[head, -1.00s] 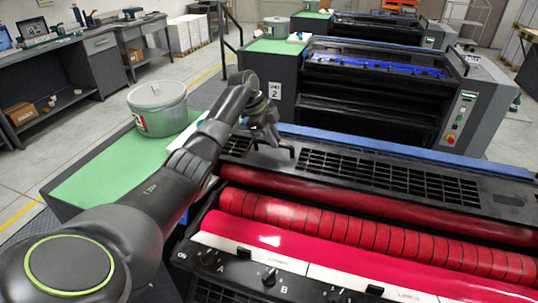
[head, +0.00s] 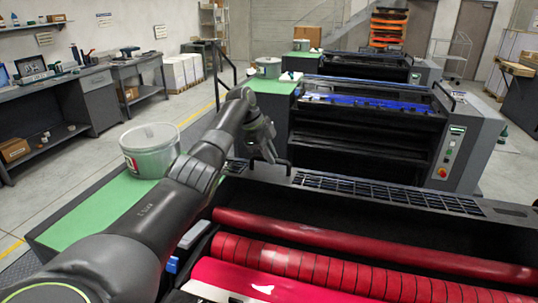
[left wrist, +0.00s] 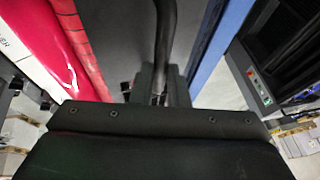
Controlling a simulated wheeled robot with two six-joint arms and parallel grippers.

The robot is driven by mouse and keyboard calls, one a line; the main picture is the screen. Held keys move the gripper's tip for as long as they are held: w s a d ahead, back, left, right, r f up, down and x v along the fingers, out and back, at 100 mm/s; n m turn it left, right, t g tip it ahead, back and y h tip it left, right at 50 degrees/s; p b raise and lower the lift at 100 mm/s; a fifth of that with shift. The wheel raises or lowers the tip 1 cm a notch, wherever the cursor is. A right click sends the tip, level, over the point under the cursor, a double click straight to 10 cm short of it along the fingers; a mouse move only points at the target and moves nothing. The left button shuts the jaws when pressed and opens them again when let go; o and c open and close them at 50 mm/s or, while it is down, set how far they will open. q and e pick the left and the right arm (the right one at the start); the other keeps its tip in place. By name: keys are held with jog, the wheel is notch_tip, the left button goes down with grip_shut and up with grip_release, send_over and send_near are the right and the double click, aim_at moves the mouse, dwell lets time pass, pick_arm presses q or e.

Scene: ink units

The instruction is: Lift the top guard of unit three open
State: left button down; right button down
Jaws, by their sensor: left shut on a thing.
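The nearest ink unit fills the front of the head view, with red rollers (head: 330,262) exposed; its number does not show. Its top guard (head: 390,193), a black slotted panel, is tilted up behind the rollers, its dark front face showing. My left gripper (head: 270,155) is shut on the guard's black handle (head: 286,163) at the guard's left part. In the left wrist view the handle (left wrist: 165,40) runs up from between the jaws (left wrist: 158,85), with red ink on the left and a blue strip on the right. My right gripper is not in view.
A grey ink bucket (head: 150,150) stands on the green top (head: 85,215) left of the unit, close to my left arm. A second unit (head: 370,130) with blue ink stands behind, a third beyond it. Workbenches (head: 75,100) line the left wall.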

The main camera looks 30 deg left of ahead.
pick_arm(q)
jog(key=shift+f, duration=0.45)
